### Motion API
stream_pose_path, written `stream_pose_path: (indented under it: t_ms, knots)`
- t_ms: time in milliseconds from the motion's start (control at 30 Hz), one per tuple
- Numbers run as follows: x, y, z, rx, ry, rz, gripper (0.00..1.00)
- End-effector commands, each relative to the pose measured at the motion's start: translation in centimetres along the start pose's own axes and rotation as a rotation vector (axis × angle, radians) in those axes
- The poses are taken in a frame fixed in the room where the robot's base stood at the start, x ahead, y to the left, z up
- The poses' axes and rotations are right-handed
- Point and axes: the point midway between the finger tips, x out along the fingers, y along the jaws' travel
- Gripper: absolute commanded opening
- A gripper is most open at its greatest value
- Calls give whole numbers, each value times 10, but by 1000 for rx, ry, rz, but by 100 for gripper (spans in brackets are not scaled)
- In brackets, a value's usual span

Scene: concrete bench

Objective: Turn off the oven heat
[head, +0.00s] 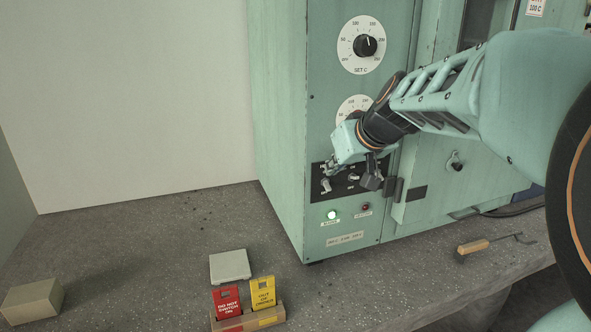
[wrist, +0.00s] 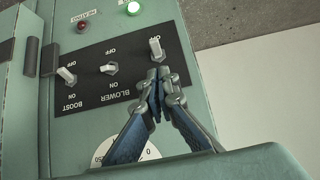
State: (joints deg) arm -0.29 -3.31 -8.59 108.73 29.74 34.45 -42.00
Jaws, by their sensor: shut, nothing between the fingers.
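The pale green oven (head: 282,120) stands on the bench. Its black switch panel (head: 352,186) has three toggles; the wrist view shows it upside down. The end toggle (wrist: 156,49), leftmost in the head view (head: 326,185), leans toward its OFF mark; its name is hidden by my gripper. The BLOWER toggle (wrist: 110,68) and BOOST toggle (wrist: 67,75) are beside it. My gripper (wrist: 158,76) is shut and empty, its tips close to the end toggle; contact is unclear. The green lamp (head: 332,214) is lit; the red HEATING lamp (head: 365,207) looks dim.
A SET C dial (head: 365,45) is above; a second dial (head: 352,106) is partly hidden by my arm. Red (head: 227,303) and yellow (head: 262,293) tags, a pale square block (head: 230,266), a box (head: 33,301) and a wooden-handled tool (head: 474,247) lie on the bench.

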Motion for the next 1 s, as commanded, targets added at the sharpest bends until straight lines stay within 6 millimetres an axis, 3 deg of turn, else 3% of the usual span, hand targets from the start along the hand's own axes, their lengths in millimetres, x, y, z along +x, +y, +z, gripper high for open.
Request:
stream_pose_path:
  t_ms: [400, 600, 1000]
  knots:
    - [-52, 0, -55, -1, 3, 2, 0]
    - [-60, 0, -63, 0, 0, 0, 0]
    - [-59, 7, -59, -1, 5, 13, 0]
